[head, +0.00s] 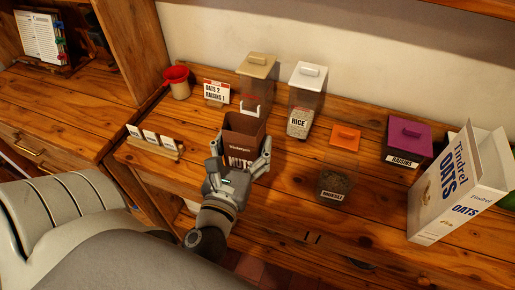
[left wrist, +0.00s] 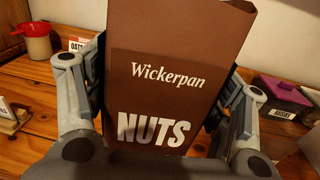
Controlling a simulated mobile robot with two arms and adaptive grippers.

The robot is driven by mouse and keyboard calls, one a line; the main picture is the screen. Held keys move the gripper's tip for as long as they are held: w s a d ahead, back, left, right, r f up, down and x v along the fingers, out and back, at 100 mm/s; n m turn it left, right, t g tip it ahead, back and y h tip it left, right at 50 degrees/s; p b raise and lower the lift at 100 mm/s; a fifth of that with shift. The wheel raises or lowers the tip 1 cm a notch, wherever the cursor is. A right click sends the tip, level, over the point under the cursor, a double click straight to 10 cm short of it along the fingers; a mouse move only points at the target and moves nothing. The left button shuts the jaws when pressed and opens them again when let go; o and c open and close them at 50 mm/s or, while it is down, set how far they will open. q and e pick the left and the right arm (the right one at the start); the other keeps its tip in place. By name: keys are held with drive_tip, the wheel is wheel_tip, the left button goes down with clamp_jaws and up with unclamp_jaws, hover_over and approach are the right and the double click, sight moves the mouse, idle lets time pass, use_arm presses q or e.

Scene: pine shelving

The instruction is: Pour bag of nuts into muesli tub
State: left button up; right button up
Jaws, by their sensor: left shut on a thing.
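The brown bag of nuts (head: 244,136) stands upright between the fingers of my left gripper (head: 239,166), which is shut on it. In the left wrist view the bag (left wrist: 166,75) fills the middle, its "Wickerpan NUTS" face towards the camera. I cannot tell whether its base touches the counter. The muesli tub (head: 335,184) is clear with dark contents and stands to the right of the bag. An orange lid (head: 345,137) shows just behind the tub and appears to be off it. My right gripper is not in view.
A raisins tub (head: 405,144) and a tall oats box (head: 455,195) stand right. A card holder (head: 153,144) and red-topped pot (head: 178,82) are left. Counter between bag and muesli tub is clear.

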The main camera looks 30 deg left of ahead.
use_arm(q)
drive_tip(key=w+f+b, duration=0.1)
drive_tip(key=w+f, duration=0.1)
drive_tip(key=f, duration=0.1)
drive_tip(key=w+a+f+b, duration=0.1)
drive_tip(key=w+f, duration=0.2)
drive_tip(key=w+a+f+b, duration=0.1)
drive_tip(key=w+f, duration=0.2)
drive_tip(key=shift+w+a+f+b, duration=0.25)
drive_tip(key=shift+f+b, duration=0.05)
drive_tip(key=shift+b, duration=0.05)
drive_tip(key=shift+f, duration=0.3)
drive_tip(key=shift+f, duration=0.1)
drive_tip(key=shift+f, duration=0.15)
drive_tip(key=o, duration=1.1)
